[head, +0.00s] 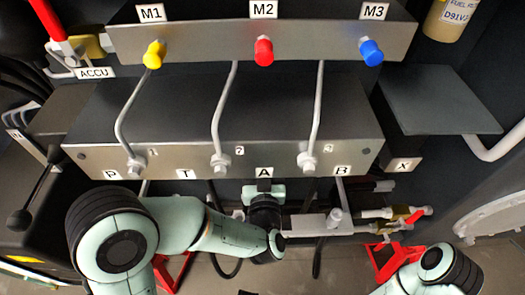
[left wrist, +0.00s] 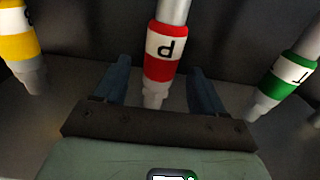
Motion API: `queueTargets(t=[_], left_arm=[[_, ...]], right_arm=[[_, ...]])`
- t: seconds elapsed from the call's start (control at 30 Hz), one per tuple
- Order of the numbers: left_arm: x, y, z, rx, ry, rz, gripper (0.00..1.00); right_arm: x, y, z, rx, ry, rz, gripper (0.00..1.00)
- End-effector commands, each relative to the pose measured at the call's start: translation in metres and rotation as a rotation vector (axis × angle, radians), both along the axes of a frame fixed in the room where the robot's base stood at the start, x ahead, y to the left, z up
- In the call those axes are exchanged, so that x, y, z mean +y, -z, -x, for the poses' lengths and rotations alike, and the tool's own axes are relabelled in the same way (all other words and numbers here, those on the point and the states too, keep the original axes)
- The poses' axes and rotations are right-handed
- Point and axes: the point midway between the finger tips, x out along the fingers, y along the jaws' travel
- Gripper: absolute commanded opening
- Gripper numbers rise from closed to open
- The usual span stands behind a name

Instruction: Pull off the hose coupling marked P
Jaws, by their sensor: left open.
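In the left wrist view, the hose coupling marked P (left wrist: 166,57) has a red and white band with an upside-down black P and a grey metal lower end. My left gripper (left wrist: 159,85) is open, with one finger on each side of the coupling's lower end and visible gaps between. In the head view my left gripper (head: 264,192) is at the lower front edge of the valve block (head: 225,160), below the label A; its fingertips and the couplings are hidden there. My right arm shows at the bottom right of the head view, its gripper out of view.
A yellow-banded coupling (left wrist: 17,35) stands to the left and a green-banded one marked T (left wrist: 290,75) to the right. Pipes and a red-handled valve (head: 400,218) lie right of my left gripper. A black-knobbed lever (head: 32,195) stands at the left.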

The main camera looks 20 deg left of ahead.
Motion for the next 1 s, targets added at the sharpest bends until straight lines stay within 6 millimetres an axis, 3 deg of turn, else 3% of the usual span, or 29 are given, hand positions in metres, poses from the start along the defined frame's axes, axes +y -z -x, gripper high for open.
queueTargets(t=[0.2,0.57,0.8,0.83,0.93,1.0], left_arm=[[0.006,0.000,-0.022,0.000,0.000,0.000,0.70],[0.008,0.000,-0.027,-0.001,0.000,0.000,0.70],[0.008,0.000,-0.027,0.000,0.000,0.000,0.00],[0.008,0.000,-0.027,0.000,0.000,0.000,0.35],[0.008,0.000,-0.026,0.000,0.000,0.000,0.03],[0.007,0.000,-0.026,0.000,0.001,0.000,0.00]], right_arm=[[0.000,-0.001,0.000,0.001,0.000,0.000,0.65],[0.000,-0.001,0.000,0.002,-0.001,-0.001,0.65],[0.000,-0.001,0.000,0.002,-0.001,-0.001,0.65],[0.000,-0.001,0.000,0.002,-0.001,-0.001,0.65],[0.000,-0.001,0.000,0.001,0.000,0.000,0.65],[0.000,-0.001,0.000,0.001,0.000,0.000,0.65]])
